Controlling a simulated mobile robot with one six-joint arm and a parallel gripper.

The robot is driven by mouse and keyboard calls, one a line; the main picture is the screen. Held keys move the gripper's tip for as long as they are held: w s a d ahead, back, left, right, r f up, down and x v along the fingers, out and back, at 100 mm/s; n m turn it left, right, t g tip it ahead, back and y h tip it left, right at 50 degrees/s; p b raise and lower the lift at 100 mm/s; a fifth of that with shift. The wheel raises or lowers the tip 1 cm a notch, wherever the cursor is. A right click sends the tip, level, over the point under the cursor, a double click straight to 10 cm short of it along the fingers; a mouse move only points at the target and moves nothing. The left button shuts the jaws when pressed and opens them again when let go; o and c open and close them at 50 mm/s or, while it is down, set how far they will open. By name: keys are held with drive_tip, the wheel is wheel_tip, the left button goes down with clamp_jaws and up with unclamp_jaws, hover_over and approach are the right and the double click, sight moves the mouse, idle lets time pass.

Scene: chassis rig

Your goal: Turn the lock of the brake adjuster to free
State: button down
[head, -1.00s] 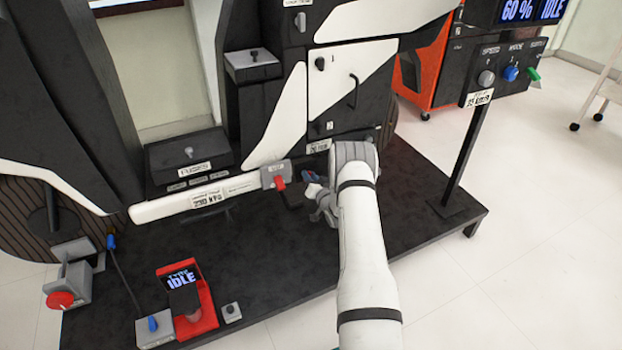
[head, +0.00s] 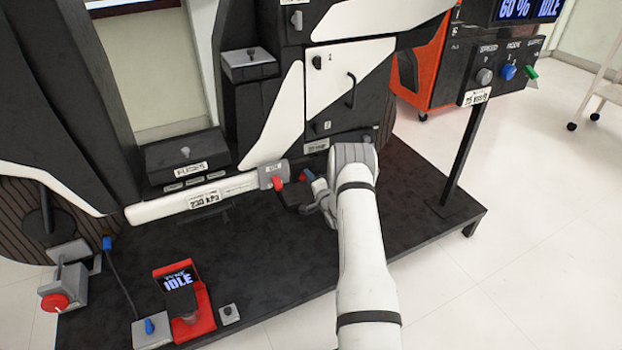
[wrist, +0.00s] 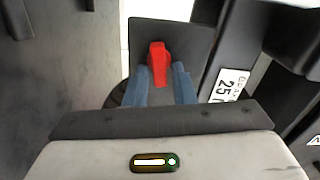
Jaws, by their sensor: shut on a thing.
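A red lever (wrist: 158,62) stands up from a dark plate (wrist: 190,42) in the wrist view; I take it for the lock of the brake adjuster. My gripper (wrist: 161,85) has its two blue-grey fingers on either side of the lever's lower part and is shut on it. The lever looks nearly upright in that view. In the head view my gripper (head: 305,177) is low in front of the rig, beside a small dark block (head: 294,196), and my arm hides part of this area. I cannot read any lock or free marking.
A label plate (wrist: 231,85) starting with 25 is right of the fingers. A post-mounted control panel (head: 500,70) stands right. The platform's front right is clear.

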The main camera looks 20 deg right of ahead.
drive_tip(key=shift+f+m, duration=0.25)
drive_tip(key=shift+m, duration=0.85)
drive_tip(key=c, duration=1.4)
unclamp_jaws()
drive_tip(key=shift+c, duration=0.2)
drive_tip(key=shift+r, duration=0.1)
drive_tip(key=s+p, duration=0.3)
drive_tip(key=s, duration=0.5)
drive_tip(key=shift+d, duration=0.15)
